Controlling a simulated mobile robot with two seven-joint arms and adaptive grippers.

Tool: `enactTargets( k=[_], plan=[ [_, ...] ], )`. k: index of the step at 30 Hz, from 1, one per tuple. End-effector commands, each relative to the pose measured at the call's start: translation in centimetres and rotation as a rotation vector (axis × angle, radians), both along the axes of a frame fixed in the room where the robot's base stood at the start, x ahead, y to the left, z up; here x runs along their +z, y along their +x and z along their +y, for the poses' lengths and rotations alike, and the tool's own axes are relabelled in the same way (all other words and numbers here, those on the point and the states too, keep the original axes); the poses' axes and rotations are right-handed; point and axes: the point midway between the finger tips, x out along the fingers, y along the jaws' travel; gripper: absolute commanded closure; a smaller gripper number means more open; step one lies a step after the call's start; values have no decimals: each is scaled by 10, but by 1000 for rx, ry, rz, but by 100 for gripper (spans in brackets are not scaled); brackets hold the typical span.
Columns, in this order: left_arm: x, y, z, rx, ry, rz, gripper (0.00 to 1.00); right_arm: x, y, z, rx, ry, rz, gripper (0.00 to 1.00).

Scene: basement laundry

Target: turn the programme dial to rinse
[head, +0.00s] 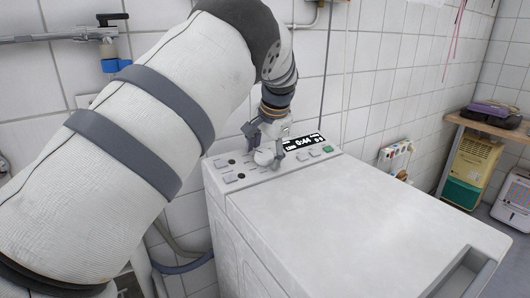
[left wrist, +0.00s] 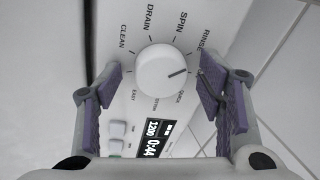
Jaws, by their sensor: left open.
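The programme dial (left wrist: 160,72) is a round white knob with a dark pointer line, on the white washing machine's panel. Its pointer aims right, between the words RINSE (left wrist: 206,40) and QUICK (left wrist: 180,97); my right-hand finger may cover a mark there. SPIN, DRAIN and CLEAN stand around the far side. My left gripper (left wrist: 158,78) is open, its purple-padded fingers on either side of the dial with gaps showing. In the head view, the left gripper (head: 267,142) is over the dial (head: 264,157) on the panel. My right gripper is not in view.
The display (head: 303,142) reads 0:44, with buttons (head: 316,153) beside it. The machine's flat top (head: 335,215) is clear. Tiled walls stand close behind.

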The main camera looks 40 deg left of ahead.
Motion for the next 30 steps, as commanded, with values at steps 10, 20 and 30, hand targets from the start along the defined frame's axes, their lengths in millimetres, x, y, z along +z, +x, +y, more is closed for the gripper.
enactTargets(
  k=[10, 20, 30],
  plan=[
    [73, -12, -27, -2, 1, -6, 38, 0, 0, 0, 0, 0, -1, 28],
    [110, -21, -41, 0, 0, 1, 38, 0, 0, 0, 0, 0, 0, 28],
    [110, -21, -41, 0, 0, 0, 38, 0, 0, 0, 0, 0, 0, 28]
  ],
)
